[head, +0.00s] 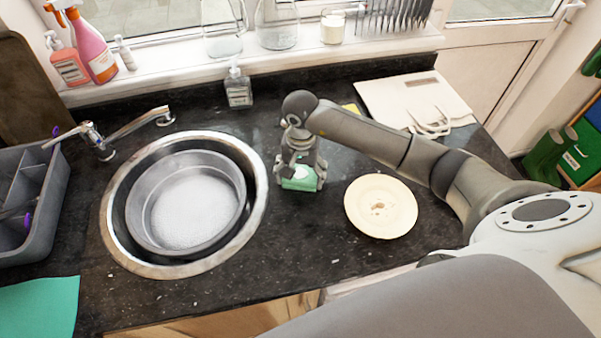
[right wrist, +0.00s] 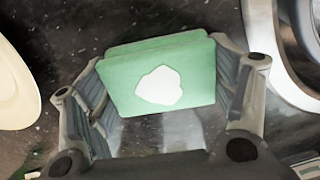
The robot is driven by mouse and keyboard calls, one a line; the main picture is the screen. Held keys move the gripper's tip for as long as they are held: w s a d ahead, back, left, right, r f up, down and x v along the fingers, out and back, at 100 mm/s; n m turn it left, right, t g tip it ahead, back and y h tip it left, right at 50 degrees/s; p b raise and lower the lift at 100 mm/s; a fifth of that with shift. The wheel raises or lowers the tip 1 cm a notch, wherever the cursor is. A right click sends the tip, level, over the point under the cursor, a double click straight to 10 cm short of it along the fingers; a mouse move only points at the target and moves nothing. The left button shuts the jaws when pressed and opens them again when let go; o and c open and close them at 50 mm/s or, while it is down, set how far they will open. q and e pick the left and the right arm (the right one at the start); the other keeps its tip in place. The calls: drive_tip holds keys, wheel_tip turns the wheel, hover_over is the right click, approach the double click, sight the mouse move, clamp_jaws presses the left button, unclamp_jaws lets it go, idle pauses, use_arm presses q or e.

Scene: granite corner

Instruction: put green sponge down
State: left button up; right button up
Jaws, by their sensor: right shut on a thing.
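The green sponge (head: 299,180) is between the fingers of my right gripper (head: 300,182), over the dark worktop between the sink and the cream plate. In the right wrist view the sponge (right wrist: 160,73) has a white patch on its face, and the fingers of my right gripper (right wrist: 163,95) close on its two sides. I cannot tell whether its underside touches the worktop. My left gripper is not in view.
A round sink (head: 112,225) with a metal pan (head: 195,205) in it lies to the left. The cream plate (head: 381,218) lies close on the right. A soap bottle (head: 238,88) and a cream bag (head: 395,95) are behind. Dark worktop (head: 310,235) in front is clear.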

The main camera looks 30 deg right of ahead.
sight(301, 174)
drive_tip(key=o, duration=0.9)
drive_tip(key=shift+r+p, duration=0.15)
drive_tip(key=shift+p, duration=0.15)
drive_tip(key=shift+w+r+b, duration=0.1)
drive_tip(key=shift+r+b, duration=0.3)
wheel_tip(301, 174, up, 11)
drive_tip(key=b, duration=0.3)
drive_tip(key=shift+b, duration=0.35)
